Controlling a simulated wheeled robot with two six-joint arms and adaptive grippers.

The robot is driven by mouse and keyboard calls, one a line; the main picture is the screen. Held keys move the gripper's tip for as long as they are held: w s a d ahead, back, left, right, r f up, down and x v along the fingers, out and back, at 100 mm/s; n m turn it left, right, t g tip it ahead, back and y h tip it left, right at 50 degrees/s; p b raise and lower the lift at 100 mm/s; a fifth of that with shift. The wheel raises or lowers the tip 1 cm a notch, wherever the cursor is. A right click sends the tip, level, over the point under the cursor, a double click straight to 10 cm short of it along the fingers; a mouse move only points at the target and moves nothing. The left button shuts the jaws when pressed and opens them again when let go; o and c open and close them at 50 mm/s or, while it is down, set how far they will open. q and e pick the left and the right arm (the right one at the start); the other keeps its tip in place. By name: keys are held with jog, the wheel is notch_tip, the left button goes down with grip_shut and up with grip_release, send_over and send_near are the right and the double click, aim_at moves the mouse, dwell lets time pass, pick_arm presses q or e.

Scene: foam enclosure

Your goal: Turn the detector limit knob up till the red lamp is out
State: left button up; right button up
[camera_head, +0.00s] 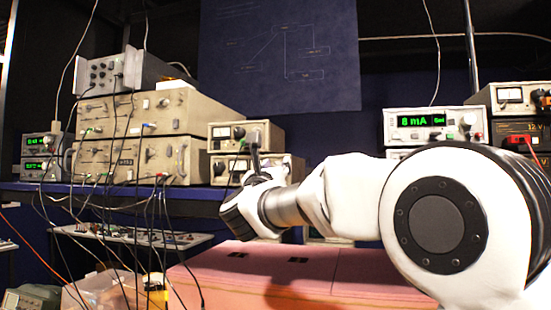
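My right arm reaches in from the right, and my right gripper (255,150) points up at the front of a small beige instrument (219,146) on the blue shelf. Its dark fingers cover part of that front panel, by a dark knob or socket. I cannot tell whether the fingers touch it, or whether they are open or shut. A second beige instrument (218,171) sits below, partly hidden by my wrist. No label reading detector limit is legible, and I cannot make out a lit red lamp. My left gripper is not in view.
Large beige units (127,158) with many hanging cables (118,130) stand to the left on the blue shelf (100,187). A meter reading 8 mA (398,134) stands at right behind my arm. Pink foam blocks (250,262) lie below my forearm.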

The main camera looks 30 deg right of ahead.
notch_tip(320, 180, up, 10)
jog(key=shift+f, duration=0.15)
dwell(0.3)
